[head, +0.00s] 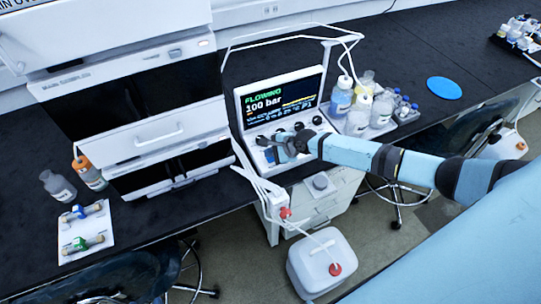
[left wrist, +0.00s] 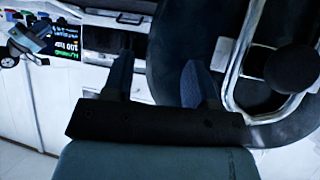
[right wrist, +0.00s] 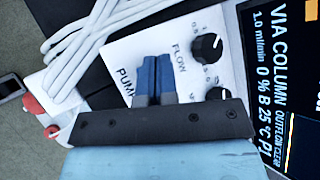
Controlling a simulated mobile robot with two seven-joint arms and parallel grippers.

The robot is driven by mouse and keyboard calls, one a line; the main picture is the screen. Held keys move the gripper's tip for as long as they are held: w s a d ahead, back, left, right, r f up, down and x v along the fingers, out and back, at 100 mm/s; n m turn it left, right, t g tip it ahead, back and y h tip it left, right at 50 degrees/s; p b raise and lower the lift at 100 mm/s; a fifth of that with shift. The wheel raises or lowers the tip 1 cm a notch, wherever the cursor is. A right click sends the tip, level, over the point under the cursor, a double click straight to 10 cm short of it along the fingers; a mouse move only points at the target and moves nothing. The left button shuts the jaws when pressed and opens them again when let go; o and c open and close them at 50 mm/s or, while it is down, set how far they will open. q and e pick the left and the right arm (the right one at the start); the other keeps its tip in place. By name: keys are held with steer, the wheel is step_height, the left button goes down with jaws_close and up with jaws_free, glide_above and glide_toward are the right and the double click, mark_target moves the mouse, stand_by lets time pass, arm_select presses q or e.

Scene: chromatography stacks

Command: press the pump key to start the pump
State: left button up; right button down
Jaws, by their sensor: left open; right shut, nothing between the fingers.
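The pump unit's white control panel (head: 252,137) stands mid-bench below a screen (head: 280,102) reading "FLOWING 100 bar". My right gripper (head: 280,148) is shut and empty, its tips over the panel's left part. In the right wrist view its fingers (right wrist: 156,70) lie between the printed words "PUMP" and "FLOW". The pump key does not show; the fingers and palm cover that part of the panel. Whether the tips touch the panel I cannot tell. My left gripper (left wrist: 160,75) is open and empty in the left wrist view, away from the panel.
A black knob (right wrist: 206,48) sits beside the fingers, with another partly covered below it. White tubes (head: 250,172) run down the panel's left side to a white canister (head: 322,262). Bottles (head: 358,115) stand right of the screen. A drawer cabinet (head: 155,135) stands left.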

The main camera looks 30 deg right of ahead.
mark_target(270, 160)
steer(key=shift+r, duration=0.25)
step_height(270, 160, up, 4)
steer(key=p, duration=0.5)
steer(key=shift+r, duration=0.2)
steer(key=shift+r+p, duration=0.3)
steer(key=shift+f, duration=0.1)
